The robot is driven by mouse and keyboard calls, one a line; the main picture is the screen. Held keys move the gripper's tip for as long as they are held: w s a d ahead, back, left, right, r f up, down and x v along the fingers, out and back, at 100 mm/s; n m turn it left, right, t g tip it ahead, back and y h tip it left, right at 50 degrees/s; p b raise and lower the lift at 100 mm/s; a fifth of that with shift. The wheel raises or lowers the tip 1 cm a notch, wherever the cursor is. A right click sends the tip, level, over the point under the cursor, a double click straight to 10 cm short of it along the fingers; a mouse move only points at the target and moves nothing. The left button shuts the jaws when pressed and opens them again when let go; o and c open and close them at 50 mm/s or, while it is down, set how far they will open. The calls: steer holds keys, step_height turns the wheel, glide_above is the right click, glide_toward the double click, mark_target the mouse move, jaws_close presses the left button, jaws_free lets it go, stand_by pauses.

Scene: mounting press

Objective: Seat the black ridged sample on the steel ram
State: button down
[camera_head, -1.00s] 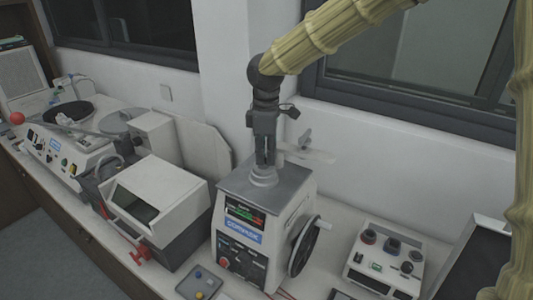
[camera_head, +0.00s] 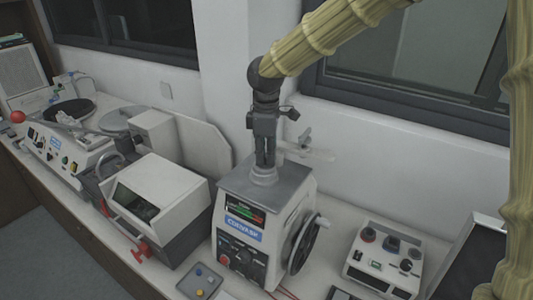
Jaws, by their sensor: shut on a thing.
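My gripper (camera_head: 265,160) points straight down over the top of the mounting press (camera_head: 245,235). Its fingers look closed together, gripping something at their tips. The black ridged sample is not clearly visible; the fingers and the small picture size hide it. The steel ram (camera_head: 264,176) shows as a pale round collar on the grey top plate of the press. The fingertips are right at this collar; I cannot tell whether the held thing touches the ram.
A pale swing arm with a knob (camera_head: 305,143) stands behind and right of my gripper. A handwheel (camera_head: 303,243) is on the press's right side. A white hooded machine (camera_head: 158,200) stands left, a small control box (camera_head: 383,258) right. A tray (camera_head: 200,282) lies in front.

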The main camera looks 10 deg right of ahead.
stand_by(0.3)
steer(key=c, duration=1)
jaws_free()
steer(key=shift+r, duration=0.1)
steer(key=shift+r+p, duration=1)
steer(key=shift+r, duration=2.4)
steer(key=shift+d, duration=0.1)
